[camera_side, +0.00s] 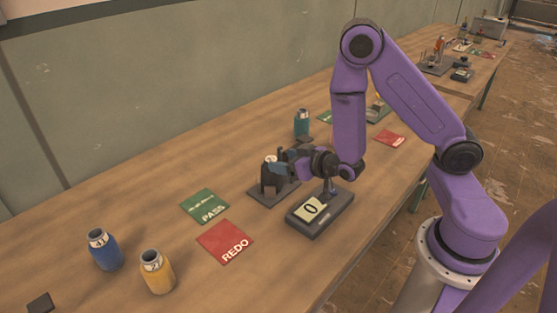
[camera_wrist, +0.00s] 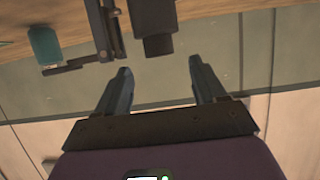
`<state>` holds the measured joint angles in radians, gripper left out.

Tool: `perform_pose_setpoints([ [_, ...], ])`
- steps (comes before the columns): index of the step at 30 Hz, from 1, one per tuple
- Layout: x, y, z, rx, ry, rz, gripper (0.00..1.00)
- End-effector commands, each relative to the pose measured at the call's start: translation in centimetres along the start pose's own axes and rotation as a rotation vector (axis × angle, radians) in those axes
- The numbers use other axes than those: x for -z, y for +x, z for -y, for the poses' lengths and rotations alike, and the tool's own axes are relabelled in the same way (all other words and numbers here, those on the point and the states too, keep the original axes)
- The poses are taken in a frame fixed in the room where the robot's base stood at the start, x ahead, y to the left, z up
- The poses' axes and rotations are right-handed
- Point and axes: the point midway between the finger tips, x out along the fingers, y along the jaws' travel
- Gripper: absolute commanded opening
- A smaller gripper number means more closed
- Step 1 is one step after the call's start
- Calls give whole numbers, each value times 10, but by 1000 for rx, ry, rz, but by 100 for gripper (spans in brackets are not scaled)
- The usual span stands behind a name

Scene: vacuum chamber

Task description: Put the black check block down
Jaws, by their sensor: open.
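My gripper (camera_side: 272,176) is open at the dark fixture plate (camera_side: 262,197) in the side view, its fingers pointing left. The wrist view shows both fingers (camera_wrist: 160,66) apart with nothing between their tips. A black stepped piece (camera_wrist: 156,30) shows just beyond the fingertips there; I cannot tell whether it is the check block or part of the fixture. In the side view, a small dark block (camera_side: 40,303) lies at the lower left, far from my gripper. My arm and fingers hide part of the fixture.
A device with a yellow "0" label (camera_side: 310,208) stands right of the fixture. Green PASS (camera_side: 205,206) and red REDO (camera_side: 226,242) cards lie to the left. Blue (camera_side: 104,251), yellow (camera_side: 157,273) and teal (camera_side: 302,123) jars stand on the bench.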

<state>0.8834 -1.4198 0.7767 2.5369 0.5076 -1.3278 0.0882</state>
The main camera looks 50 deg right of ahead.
Motion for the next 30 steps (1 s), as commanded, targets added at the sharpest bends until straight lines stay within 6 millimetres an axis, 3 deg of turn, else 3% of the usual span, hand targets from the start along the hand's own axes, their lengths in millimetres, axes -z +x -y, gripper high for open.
perform_pose_setpoints([
  [12,0,-13,2,7,2,9,70],
  [14,0,-14,8,25,4,28,70],
  [18,-3,-24,39,118,2,136,70],
  [23,-9,-55,86,277,-47,319,70],
  [30,-18,-126,128,491,-224,579,70],
])
